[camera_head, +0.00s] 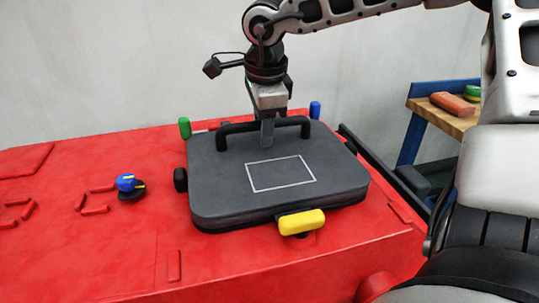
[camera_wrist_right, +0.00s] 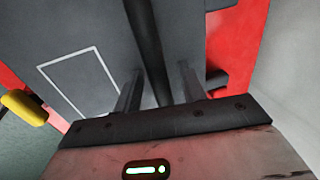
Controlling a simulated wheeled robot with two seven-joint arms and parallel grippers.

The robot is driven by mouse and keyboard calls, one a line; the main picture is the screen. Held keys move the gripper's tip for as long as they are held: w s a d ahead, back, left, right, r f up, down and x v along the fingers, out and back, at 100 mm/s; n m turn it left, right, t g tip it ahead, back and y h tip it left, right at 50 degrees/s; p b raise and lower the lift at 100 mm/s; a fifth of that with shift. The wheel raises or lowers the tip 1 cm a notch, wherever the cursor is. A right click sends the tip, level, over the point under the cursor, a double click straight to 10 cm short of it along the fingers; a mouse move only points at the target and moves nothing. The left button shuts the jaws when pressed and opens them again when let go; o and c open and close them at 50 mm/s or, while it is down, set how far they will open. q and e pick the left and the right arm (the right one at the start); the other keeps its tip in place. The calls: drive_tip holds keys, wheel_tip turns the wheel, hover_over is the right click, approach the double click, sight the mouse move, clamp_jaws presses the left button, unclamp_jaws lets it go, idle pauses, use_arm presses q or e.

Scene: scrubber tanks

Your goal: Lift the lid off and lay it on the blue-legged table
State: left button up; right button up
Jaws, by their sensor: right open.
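The lid (camera_head: 225,175) is a dark grey slab with a white outlined rectangle and a black bar handle (camera_head: 236,127). It lies flat on the red tank body. My right gripper (camera_head: 267,138) points down at the middle of the handle, fingers open. In the right wrist view, the handle bar (camera_wrist_right: 148,40) runs between the two separated fingers (camera_wrist_right: 160,88); I cannot tell whether either touches it. The blue-legged table (camera_head: 425,107) has a wooden top and stands at the right, partly hidden by my arm. My left gripper is not in view.
Yellow (camera_head: 301,222), green (camera_head: 184,127), blue (camera_head: 315,110) and black (camera_head: 180,179) pieces sit around the lid's edge. An orange block (camera_head: 452,103) and a green item (camera_head: 472,92) lie on the table.

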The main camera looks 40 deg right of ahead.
clamp_jaws()
drive_tip(key=shift+r, duration=0.1)
